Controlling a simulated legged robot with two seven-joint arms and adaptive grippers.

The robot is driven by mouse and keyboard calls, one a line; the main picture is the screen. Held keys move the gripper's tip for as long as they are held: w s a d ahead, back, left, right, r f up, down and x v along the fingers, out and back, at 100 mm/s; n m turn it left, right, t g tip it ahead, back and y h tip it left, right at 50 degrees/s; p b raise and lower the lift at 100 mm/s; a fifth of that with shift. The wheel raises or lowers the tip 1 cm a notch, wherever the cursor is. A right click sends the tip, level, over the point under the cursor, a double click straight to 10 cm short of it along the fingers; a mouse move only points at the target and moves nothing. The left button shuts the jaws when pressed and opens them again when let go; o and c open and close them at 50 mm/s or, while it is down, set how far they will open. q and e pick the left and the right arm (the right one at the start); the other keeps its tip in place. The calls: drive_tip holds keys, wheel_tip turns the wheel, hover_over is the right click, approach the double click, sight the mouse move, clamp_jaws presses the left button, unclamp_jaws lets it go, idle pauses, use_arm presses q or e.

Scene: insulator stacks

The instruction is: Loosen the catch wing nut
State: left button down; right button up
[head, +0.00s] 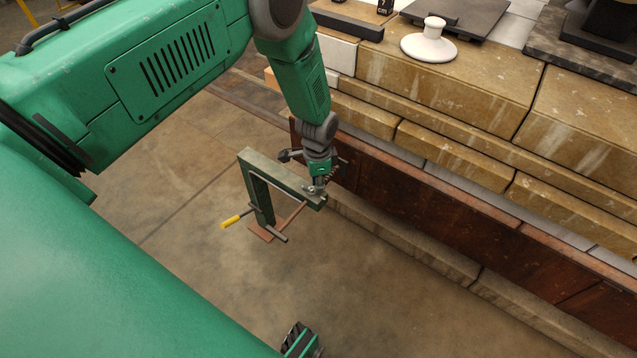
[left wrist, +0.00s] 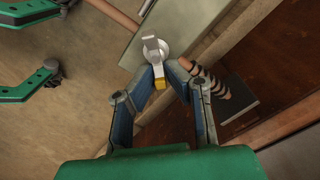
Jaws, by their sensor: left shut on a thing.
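The catch wing nut is a small pale metal piece (head: 314,189) at the right end of a grey-green beam (head: 285,177). In the left wrist view the wing nut (left wrist: 153,50) shows a round silver boss and a wing reaching down to a yellow tip. My left gripper (head: 318,182) is at the beam's end, above the nut. In the left wrist view its fingers (left wrist: 161,77) converge and are shut on the lower wing. The finger contact is partly hidden in the head view.
Under the beam are an upright post, a brown rod and a yellow-ended handle (head: 236,219). A rusty rail (head: 420,215) and a tan stone ledge (head: 465,85) run along the right. A white knob-topped disc (head: 428,45) sits on the ledge.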

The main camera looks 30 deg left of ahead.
use_arm(q)
drive_tip(key=n, duration=0.2)
drive_tip(key=a+n, duration=0.1)
drive_tip(key=n, duration=0.2)
drive_tip(key=shift+w+n, duration=0.15)
drive_tip(key=shift+n, duration=0.15)
drive_tip(key=shift+a+n+p, duration=0.25)
drive_tip(key=shift+n+p, duration=0.1)
drive_tip(key=shift+n, duration=1.25)
drive_tip(key=shift+f+n, duration=0.1)
drive_tip(key=shift+n, duration=0.2)
drive_tip(key=c, duration=1.6)
unclamp_jaws()
